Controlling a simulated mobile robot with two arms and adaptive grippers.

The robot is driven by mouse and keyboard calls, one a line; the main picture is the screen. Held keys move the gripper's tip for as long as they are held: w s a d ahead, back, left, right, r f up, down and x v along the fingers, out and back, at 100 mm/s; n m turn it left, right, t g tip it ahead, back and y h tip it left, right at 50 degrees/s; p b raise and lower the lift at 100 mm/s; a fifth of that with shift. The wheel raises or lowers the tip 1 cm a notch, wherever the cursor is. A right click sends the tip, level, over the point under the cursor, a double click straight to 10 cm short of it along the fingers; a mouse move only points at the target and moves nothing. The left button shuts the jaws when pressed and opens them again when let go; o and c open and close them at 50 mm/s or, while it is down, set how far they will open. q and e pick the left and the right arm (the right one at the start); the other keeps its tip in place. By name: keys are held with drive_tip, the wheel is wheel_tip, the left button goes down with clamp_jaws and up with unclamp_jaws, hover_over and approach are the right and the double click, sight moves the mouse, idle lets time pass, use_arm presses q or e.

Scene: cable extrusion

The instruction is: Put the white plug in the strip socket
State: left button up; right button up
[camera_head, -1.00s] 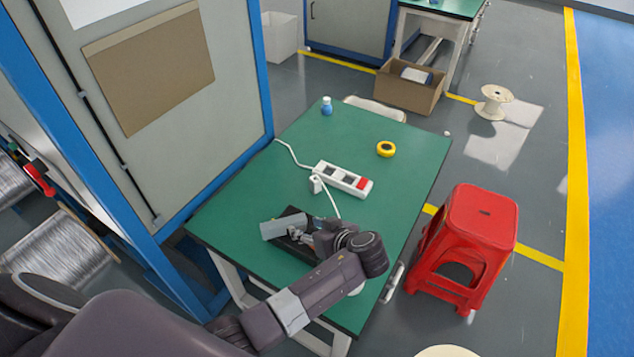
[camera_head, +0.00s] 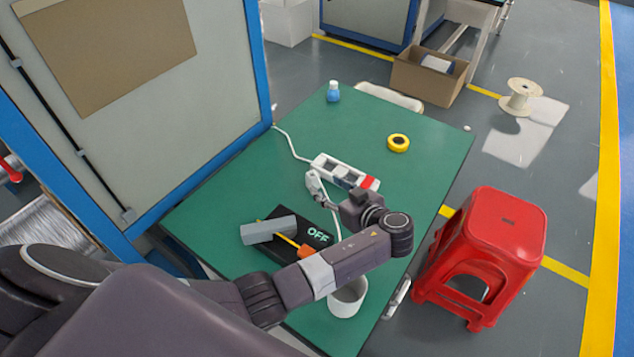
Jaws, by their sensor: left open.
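The white strip socket (camera_head: 325,163) lies on the green table, with dark outlets and a red part at its right end. The white plug (camera_head: 313,180) is just below the strip's left part, outside the sockets. Its white cable runs down behind my arm. My left gripper (camera_head: 326,197) is open beside the plug, and its wrist hides part of the cable. I cannot tell whether the fingers touch the plug. My right gripper is out of view.
A white cup (camera_head: 347,299) stands near the front edge. Yellow tape (camera_head: 398,143) and a blue bottle (camera_head: 333,92) are farther back. A red stool (camera_head: 490,240) stands right of the table.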

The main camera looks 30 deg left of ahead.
sight(314, 175)
use_arm(q)
drive_tip(key=shift+w+f, duration=0.25)
drive_tip(key=shift+f, duration=0.1)
drive_tip(key=shift+w+a+f, duration=0.1)
drive_tip(key=shift+w+a, duration=0.05)
drive_tip(key=shift+a, duration=0.15)
drive_tip(key=shift+w+a+f+b, duration=0.1)
drive_tip(key=shift+w+a+b, duration=0.15)
drive_tip(key=shift+a, duration=0.25)
drive_tip(key=shift+w+a+f+b, duration=0.1)
drive_tip(key=shift+w+a+b, duration=0.1)
drive_tip(key=shift+a, duration=0.3)
drive_tip(key=b+x, duration=0.1)
drive_tip(key=x, duration=0.3)
drive_tip(key=shift+w+a+f, duration=0.1)
drive_tip(key=shift+w+a, duration=0.15)
drive_tip(key=shift+w, duration=0.1)
clamp_jaws()
